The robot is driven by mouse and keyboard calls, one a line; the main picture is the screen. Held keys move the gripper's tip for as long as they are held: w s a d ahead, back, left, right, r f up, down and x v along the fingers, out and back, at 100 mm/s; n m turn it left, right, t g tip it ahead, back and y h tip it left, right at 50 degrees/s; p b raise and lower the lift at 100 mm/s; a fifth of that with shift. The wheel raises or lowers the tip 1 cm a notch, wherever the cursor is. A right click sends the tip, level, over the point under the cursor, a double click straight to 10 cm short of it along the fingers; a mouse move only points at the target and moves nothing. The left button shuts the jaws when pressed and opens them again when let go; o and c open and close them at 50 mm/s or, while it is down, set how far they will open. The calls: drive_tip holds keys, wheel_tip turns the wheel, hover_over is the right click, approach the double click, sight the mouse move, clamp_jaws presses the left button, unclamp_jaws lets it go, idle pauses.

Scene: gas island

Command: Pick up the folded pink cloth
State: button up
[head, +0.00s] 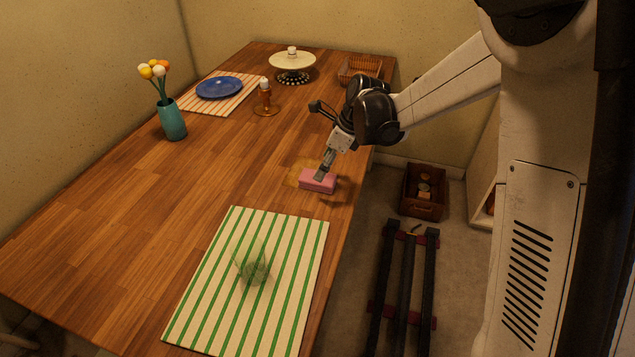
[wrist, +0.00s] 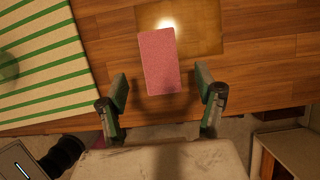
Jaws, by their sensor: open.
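The folded pink cloth (head: 318,181) lies as a small flat block on the wooden table, near its right edge in the head view. In the wrist view the pink cloth (wrist: 159,60) is a rectangle, its lower end between my fingers. My gripper (head: 321,172) is right at the cloth in the head view. In the wrist view my gripper (wrist: 161,92) is open, one finger on each side of the cloth, with gaps on both sides. I cannot tell the exact height of the fingertips above the table.
A green-striped mat (head: 215,290) with a clear glass (head: 253,268) lies in front. A teal vase (head: 172,120), blue plate (head: 219,88), candle holder (head: 265,100), cake stand (head: 292,62) and basket (head: 358,68) stand farther back. The table between is clear.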

sight(306, 177)
drive_tip(key=shift+b+x, duration=0.5)
drive_tip(key=shift+x, duration=2.7)
drive_tip(key=shift+f+b, duration=0.2)
drive_tip(key=shift+b, duration=0.15)
drive_tip(key=shift+c, duration=0.5)
drive_tip(key=c, duration=1.2)
drive_tip(key=shift+r+p, duration=0.15)
drive_tip(key=shift+p, duration=0.15)
drive_tip(key=shift+r, duration=0.25)
drive_tip(key=r, duration=0.3)
drive_tip(key=s+a+r+p, duration=0.1)
drive_tip(key=shift+r, duration=0.3)
drive_tip(key=s+a+r, duration=0.2)
drive_tip(key=s+a+r+p, duration=0.1)
drive_tip(key=s+a+r, duration=0.1)
drive_tip(key=s, duration=0.1)
drive_tip(key=s+a+r, duration=0.2)
drive_tip(key=s, duration=0.1)
drive_tip(key=shift+a, duration=0.3)
